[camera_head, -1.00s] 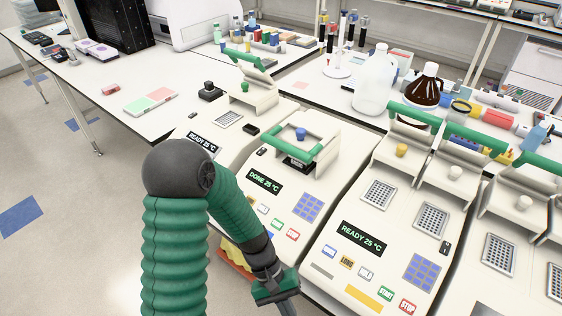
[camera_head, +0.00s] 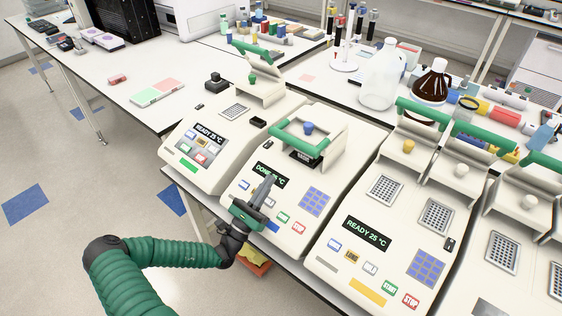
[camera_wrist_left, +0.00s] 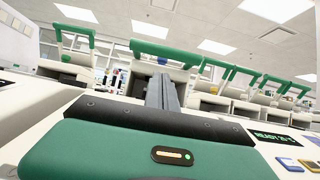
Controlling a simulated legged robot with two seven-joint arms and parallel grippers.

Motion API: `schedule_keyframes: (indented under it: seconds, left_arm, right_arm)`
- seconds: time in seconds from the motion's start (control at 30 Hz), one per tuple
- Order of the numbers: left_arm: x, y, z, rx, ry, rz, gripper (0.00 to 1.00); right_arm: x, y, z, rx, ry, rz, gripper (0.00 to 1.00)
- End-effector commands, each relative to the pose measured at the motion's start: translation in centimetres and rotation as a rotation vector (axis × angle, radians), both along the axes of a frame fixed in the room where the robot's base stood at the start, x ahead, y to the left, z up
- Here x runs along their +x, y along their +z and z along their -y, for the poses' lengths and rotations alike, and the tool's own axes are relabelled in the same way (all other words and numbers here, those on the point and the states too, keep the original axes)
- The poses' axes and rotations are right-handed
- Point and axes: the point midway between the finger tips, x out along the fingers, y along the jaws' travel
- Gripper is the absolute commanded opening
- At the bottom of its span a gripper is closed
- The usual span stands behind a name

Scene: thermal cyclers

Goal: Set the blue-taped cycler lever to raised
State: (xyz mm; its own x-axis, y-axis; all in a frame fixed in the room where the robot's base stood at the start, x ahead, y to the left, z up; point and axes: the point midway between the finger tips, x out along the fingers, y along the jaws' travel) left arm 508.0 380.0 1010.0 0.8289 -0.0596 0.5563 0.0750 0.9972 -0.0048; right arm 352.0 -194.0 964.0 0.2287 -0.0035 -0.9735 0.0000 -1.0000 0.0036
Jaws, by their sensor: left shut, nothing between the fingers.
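The blue-taped cycler (camera_head: 238,196) is the middle white unit, with a "DONE 25 °C" display, a blue knob and a blue strip (camera_head: 272,227) at its front edge. Its green lever (camera_head: 313,151) sits low around the lid, clearly lower than the levers of the neighbouring cyclers. In the left wrist view, the green lever bar (camera_wrist_left: 165,51) is ahead of the fingers. My left gripper (camera_head: 270,180) is shut and empty, above this cycler's front panel and short of the lever. It also shows in the left wrist view (camera_wrist_left: 163,80). My right gripper is not in view.
A cycler (camera_head: 190,160) with a raised lever (camera_head: 253,50) stands to the left. A double cycler (camera_head: 335,268) with raised levers (camera_head: 423,113) stands to the right, and another is beyond it. A clear jug (camera_head: 380,85) and brown bottle (camera_head: 430,85) stand behind.

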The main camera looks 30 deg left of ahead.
Motion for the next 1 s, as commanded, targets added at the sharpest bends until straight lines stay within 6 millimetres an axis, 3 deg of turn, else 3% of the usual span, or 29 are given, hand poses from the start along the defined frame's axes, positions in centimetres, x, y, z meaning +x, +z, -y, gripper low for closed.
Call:
schedule_keyframes:
  seconds: [0.5,1.0]
  left_arm:
    - [7.2,5.0,0.7,0.003,-0.004,-0.001,0.00]
    - [8.1,5.5,0.8,0.002,-0.003,-0.003,0.00]
  right_arm:
    - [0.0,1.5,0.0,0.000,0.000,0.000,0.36]
    - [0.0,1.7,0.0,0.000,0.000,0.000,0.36]
